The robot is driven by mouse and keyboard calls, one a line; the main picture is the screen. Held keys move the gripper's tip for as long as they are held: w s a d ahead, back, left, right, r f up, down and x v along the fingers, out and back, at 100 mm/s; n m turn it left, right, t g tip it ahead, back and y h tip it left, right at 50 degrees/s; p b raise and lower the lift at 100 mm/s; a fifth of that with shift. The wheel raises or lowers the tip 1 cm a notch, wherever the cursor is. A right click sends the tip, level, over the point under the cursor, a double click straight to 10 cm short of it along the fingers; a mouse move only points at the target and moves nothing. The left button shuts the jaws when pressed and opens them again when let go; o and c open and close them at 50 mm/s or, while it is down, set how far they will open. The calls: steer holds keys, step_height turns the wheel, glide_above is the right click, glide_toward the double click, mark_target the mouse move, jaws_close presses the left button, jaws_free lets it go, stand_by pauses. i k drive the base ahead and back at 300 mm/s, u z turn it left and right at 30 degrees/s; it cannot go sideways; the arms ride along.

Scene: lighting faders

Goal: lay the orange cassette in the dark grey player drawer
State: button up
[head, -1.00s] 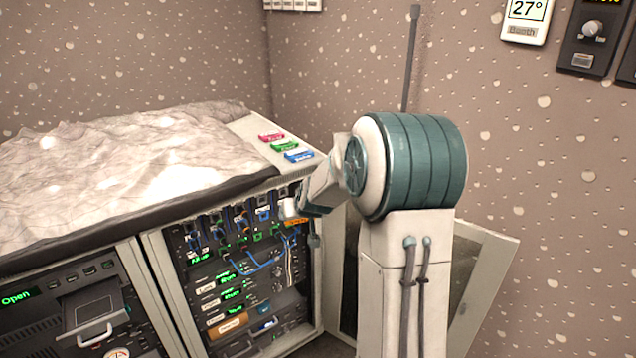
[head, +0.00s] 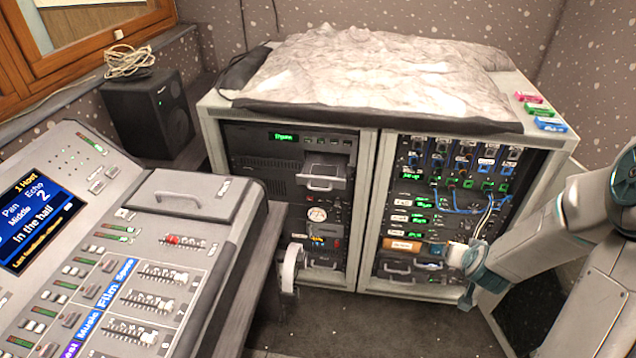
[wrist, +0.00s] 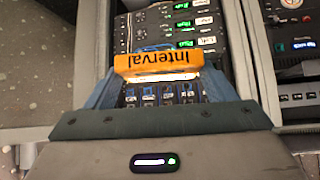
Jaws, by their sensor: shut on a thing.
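The orange cassette (wrist: 157,65), lettered "Interval", is held across the tips of my gripper (wrist: 157,80) in the wrist view. My gripper is shut on it, with one blue-grey finger at each side.
The right rack (head: 455,190) has blue patch cables and lit green labels. A crumpled grey cover (head: 375,75) lies on the cabinet. Three coloured cassettes (head: 540,110) lie at its right end. A mixing console (head: 130,250) stands front left. Dark floor (head: 390,325) is open before the racks.

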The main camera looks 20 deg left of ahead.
mark_target(324, 170)
steer(key=z, duration=0.55)
steer(key=i, duration=1.15)
steer(key=u, duration=2.35)
